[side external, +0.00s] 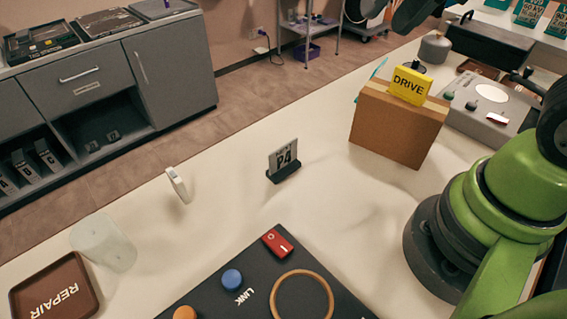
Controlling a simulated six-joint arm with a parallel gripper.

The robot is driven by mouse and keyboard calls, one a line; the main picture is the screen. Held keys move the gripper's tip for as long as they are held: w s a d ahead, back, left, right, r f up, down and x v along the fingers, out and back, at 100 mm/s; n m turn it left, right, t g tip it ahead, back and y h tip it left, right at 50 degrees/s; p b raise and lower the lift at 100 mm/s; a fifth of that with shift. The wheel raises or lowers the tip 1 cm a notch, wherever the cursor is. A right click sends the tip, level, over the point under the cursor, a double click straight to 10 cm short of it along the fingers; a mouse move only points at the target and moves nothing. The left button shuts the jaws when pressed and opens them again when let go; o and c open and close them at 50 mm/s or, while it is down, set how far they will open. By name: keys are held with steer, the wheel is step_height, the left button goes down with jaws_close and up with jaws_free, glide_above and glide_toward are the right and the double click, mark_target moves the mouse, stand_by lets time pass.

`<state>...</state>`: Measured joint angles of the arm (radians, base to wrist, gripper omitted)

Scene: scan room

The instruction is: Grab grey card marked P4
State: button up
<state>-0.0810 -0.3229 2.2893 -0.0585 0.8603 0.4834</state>
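The grey card marked P4 (284,157) stands upright in a small black holder (284,174) near the middle of the pale table. Its printed face is turned toward the camera, and nothing covers it. My green arm rises at the right edge, well apart from the card. I cannot make out my gripper's fingers in this view.
A cardboard box (395,134) with a yellow DRIVE block (409,85) on top stands right of the card. A dark panel (205,301) with buttons lies in front.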

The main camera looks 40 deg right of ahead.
steer(key=w+a+f+m+g, duration=0.3)
steer(key=w+f+m, duration=0.3)
steer(key=w+f, duration=0.25)
steer(key=m+g+h, duration=0.2)
steer(key=m, duration=0.2)
glide_above(283, 166)
steer(key=f, duration=1.3)
steer(key=shift+s+d+f, duration=0.1)
steer(key=shift+s+d, duration=0.1)
steer(key=shift+d, duration=0.05)
steer(key=shift+w+a+f, duration=0.1)
steer(key=shift+w+f, duration=0.05)
steer(key=shift+f, duration=1.35)
steer(key=shift+w+f, duration=0.15)
steer(key=shift+f, duration=1.3)
jaws_close()
